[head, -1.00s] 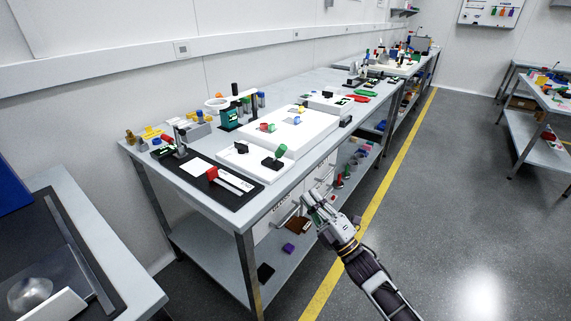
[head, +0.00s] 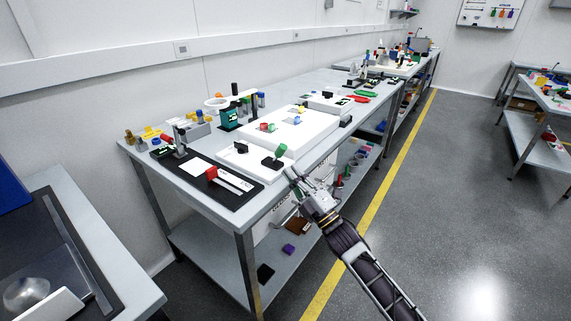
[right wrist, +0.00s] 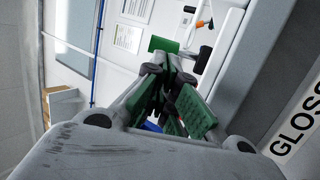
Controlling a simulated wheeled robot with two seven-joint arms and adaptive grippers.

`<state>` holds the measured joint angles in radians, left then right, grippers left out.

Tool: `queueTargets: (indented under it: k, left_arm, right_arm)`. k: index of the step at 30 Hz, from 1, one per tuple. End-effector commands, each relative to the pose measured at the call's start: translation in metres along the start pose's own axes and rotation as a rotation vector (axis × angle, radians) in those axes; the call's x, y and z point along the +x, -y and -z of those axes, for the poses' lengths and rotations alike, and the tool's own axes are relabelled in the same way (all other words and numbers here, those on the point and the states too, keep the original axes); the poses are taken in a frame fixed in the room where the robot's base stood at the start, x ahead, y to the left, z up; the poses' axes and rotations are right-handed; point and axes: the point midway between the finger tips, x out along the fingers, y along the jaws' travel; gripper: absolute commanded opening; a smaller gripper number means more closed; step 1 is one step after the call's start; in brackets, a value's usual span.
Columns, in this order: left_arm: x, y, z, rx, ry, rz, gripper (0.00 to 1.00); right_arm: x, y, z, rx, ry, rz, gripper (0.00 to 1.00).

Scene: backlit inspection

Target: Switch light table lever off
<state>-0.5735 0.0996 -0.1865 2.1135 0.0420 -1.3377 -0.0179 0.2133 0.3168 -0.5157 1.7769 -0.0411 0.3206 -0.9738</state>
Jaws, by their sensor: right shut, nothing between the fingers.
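A lever with a green handle (head: 281,150) stands tilted on a black base (head: 272,163), on a low white panel (head: 242,160) near the bench's front edge. The white light table (head: 299,128) with small coloured pieces lies just behind it. My right gripper (head: 292,176) is shut and empty, at the bench's front edge just below and right of the lever, apparently apart from it. In the right wrist view, the fingers with green pads (right wrist: 172,95) are closed together. A green block (right wrist: 163,44) beyond them looks like the lever handle. My left gripper is not in view.
A black mat (head: 240,203) with a red-knobbed slider (head: 211,173) lies left of the lever. A green-and-black device (head: 230,119) and several small bottles stand behind. The lower shelf (head: 214,258) holds loose items. The aisle floor (head: 450,200) on the right is clear.

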Motion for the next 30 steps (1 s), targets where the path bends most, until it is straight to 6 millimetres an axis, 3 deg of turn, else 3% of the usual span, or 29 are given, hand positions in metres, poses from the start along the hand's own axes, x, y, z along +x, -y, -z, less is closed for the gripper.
queueTargets:
  k: [15,30]
  left_arm:
    - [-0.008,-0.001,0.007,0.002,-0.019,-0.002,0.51]
    - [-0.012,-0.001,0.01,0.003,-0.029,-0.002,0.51]
  right_arm:
    - [0.038,0.0,0.0,0.0,0.0,0.0,0.0]
    - [0.042,0.0,0.0,0.0,0.0,0.001,0.0]
